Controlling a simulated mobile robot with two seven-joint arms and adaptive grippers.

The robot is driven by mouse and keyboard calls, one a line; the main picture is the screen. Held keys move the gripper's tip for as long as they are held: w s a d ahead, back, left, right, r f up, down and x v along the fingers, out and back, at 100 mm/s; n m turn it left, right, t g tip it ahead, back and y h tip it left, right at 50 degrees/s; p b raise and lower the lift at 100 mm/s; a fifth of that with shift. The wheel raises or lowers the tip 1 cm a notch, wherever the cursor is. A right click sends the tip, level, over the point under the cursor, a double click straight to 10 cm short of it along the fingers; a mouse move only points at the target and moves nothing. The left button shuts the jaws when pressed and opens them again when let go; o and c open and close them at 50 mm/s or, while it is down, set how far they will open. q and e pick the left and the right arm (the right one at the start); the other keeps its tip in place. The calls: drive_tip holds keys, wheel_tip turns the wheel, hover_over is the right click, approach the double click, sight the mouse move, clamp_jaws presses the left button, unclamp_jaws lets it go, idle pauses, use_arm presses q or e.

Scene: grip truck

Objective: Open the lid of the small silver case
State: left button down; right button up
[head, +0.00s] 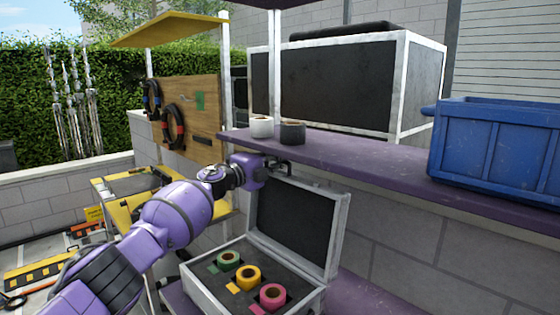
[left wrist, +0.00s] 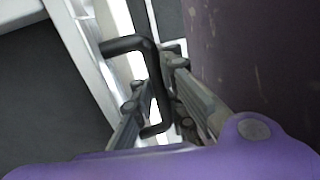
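The small silver case (head: 212,289) sits on a low purple surface with its lid (head: 297,226) raised and tilted back. Its dark inner panel faces me. Inside lie a green tape roll (head: 228,259), a yellow one (head: 248,278) and a pink one (head: 272,296). My left gripper (head: 279,164) is at the top left of the lid. In the left wrist view its fingers (left wrist: 160,100) lie on both sides of a black handle (left wrist: 126,45) at the lid's edge; they look closed around it. My right gripper is not in view.
A purple shelf (head: 370,166) runs just behind the lid, with a white roll (head: 262,127) and a dark roll (head: 292,133) near the gripper. A blue crate (head: 495,150) stands on its right. A large black-and-white case (head: 335,85) is behind.

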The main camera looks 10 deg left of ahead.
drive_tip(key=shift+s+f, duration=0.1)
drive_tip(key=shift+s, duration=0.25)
use_arm(q)
drive_tip(key=c, duration=1.9)
unclamp_jaws()
drive_tip(key=shift+f, duration=0.1)
drive_tip(key=shift+o, duration=0.4)
drive_tip(key=shift+s+f, duration=0.1)
drive_tip(key=shift+f, duration=0.2)
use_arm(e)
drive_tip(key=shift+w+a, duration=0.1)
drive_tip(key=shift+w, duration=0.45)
use_arm(q)
drive_tip(key=shift+s+f, duration=0.1)
drive_tip(key=shift+f, duration=0.05)
drive_tip(key=v, duration=1.2)
drive_tip(key=shift+r, duration=0.35)
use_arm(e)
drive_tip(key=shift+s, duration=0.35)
use_arm(q)
drive_tip(key=shift+r, duration=0.1)
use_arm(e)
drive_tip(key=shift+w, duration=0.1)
